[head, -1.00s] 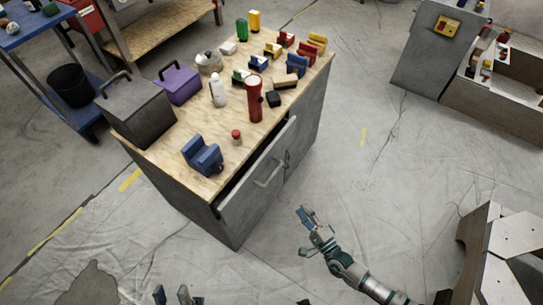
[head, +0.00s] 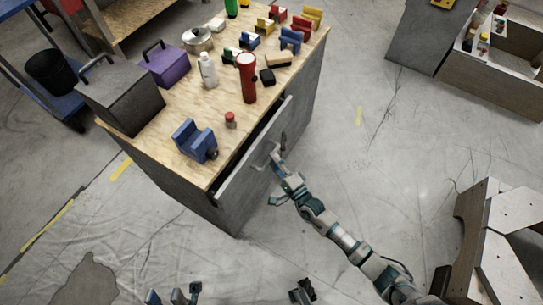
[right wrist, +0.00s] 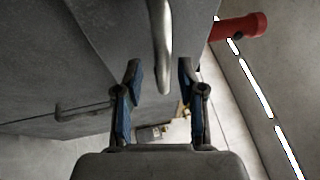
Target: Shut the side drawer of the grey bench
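The grey bench (head: 225,217) has a wooden top. Its side drawer (head: 235,180) stands partly open, with a dark gap between its front and the bench. The metal drawer handle (head: 266,156) also shows in the right wrist view (right wrist: 162,45), just ahead of the fingertips. My right gripper (head: 278,183) is open and empty, close to the drawer front; its spread fingers show in the right wrist view (right wrist: 158,85). I cannot tell whether it touches the handle. My left gripper (head: 170,298) is at the bottom edge of the head view, fingers apart, partly cut off.
On the bench top stand a blue vise-like block (head: 193,142), a red-capped jar (head: 230,120), a red flashlight (head: 246,78), a white bottle (head: 208,70) and a grey toolbox (head: 120,97). Another handle (right wrist: 80,107) sits left in the wrist view. Floor right of the bench is clear.

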